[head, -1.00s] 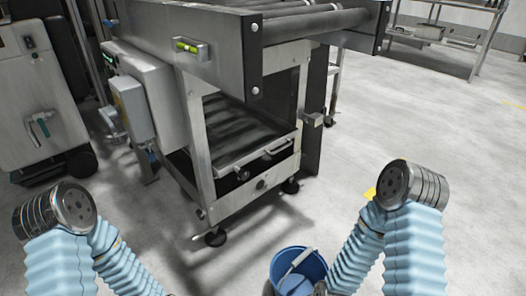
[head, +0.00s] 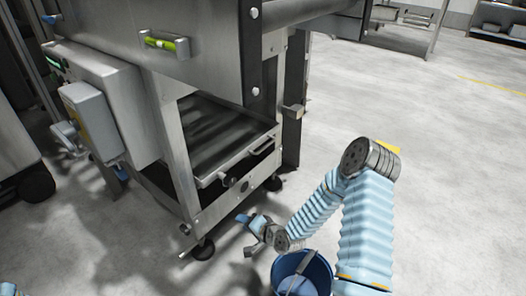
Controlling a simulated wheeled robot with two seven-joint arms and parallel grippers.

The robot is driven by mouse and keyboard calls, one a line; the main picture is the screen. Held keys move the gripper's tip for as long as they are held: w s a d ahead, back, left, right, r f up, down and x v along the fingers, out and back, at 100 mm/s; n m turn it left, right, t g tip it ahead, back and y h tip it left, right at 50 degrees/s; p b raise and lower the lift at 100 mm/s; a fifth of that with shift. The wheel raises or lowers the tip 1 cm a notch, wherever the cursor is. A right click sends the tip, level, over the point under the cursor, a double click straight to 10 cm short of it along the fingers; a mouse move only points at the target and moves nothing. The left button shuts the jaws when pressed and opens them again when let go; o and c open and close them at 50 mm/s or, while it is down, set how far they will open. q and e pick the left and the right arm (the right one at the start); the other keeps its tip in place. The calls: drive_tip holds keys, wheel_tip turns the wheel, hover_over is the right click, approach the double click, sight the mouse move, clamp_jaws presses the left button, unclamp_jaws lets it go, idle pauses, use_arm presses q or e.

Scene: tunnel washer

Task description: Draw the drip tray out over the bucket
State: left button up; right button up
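The drip tray (head: 215,135) is a dark, shallow metal tray low inside the machine's frame. Its pale front lip faces right, with a bar handle (head: 261,147) on it. The blue bucket (head: 303,289) with its grey handle stands in front of the frame at the bottom of the picture, partly cut off. My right gripper (head: 247,222) is small and dark with a blue part, low beside the frame, below the tray front and above left of the bucket. It is apart from the tray handle; whether its fingers are open is unclear. My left gripper is out of view.
The steel machine frame (head: 172,150) stands around the tray, with feet on the floor. A grey control box (head: 92,120) sticks out at its left. Clear grey floor (head: 450,190) spreads to the right.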

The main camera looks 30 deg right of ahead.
drive_tip(key=w+d+r+m+t+h+b, duration=0.1)
drive_tip(key=d+r+m+t+h, duration=0.1)
drive_tip(key=d+r+m+t, duration=0.5)
drive_tip(key=w+d+r+t+h, duration=0.15)
drive_tip(key=d+r, duration=0.25)
drive_tip(key=d, duration=0.6)
drive_tip(key=b+x, duration=0.1)
drive_tip(key=x, duration=1.2)
drive_tip(key=shift+w+d, duration=0.3)
drive_tip(key=shift+w, duration=0.1)
drive_tip(key=shift+g, duration=0.25)
clamp_jaws()
